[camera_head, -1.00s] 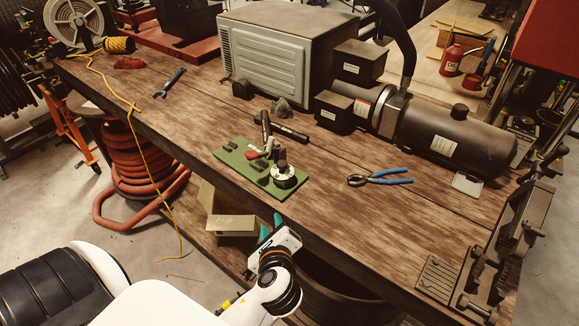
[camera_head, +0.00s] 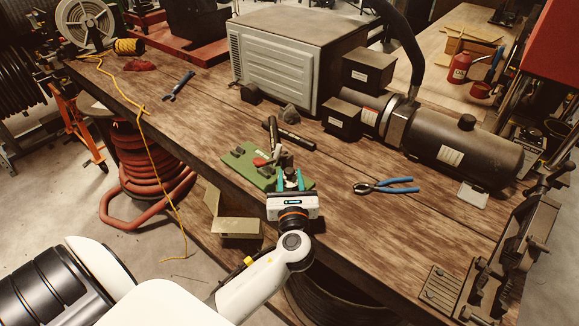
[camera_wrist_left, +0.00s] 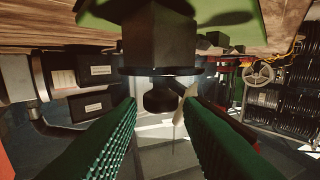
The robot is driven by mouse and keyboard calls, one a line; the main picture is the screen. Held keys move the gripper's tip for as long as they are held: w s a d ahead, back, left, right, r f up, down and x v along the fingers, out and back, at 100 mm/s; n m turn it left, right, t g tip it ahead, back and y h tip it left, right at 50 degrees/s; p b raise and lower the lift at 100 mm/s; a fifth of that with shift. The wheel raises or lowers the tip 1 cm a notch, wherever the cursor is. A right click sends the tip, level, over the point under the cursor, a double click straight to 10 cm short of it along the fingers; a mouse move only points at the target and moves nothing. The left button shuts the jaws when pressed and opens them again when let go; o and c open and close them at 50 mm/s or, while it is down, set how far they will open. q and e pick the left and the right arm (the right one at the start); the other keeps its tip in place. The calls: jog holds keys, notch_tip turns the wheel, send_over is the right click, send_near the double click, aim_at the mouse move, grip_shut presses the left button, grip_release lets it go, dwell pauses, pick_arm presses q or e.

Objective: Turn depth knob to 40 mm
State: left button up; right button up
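The hose crimper stands on a green base plate (camera_head: 245,168) near the front edge of the workbench. Its depth knob (camera_wrist_left: 160,96) is dark and round in the left wrist view, below a dark disc and block, with the green plate inverted at top. My left gripper (camera_head: 290,176) is open at the crimper's near end, in front of the dial. In the wrist view its two green ribbed fingers lie on either side of the knob, with gaps showing. The dial is mostly hidden in the head view, and its depth reading cannot be made out. My right gripper is not in view.
Blue-handled pliers (camera_head: 385,186) lie right of the crimper. A black hose or bar (camera_head: 295,138) lies behind it. A motor with a dark cylinder (camera_head: 460,152) and a grey cabinet (camera_head: 275,62) stand at the back. The bench between crimper and pliers is clear.

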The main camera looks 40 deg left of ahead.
aim_at(290, 174)
pick_arm(q)
jog(key=shift+x, duration=1.55)
jog(key=shift+c, duration=0.2)
jog(key=c, duration=0.6)
jog(key=shift+c, duration=0.2)
jog(key=shift+n+y, duration=0.3)
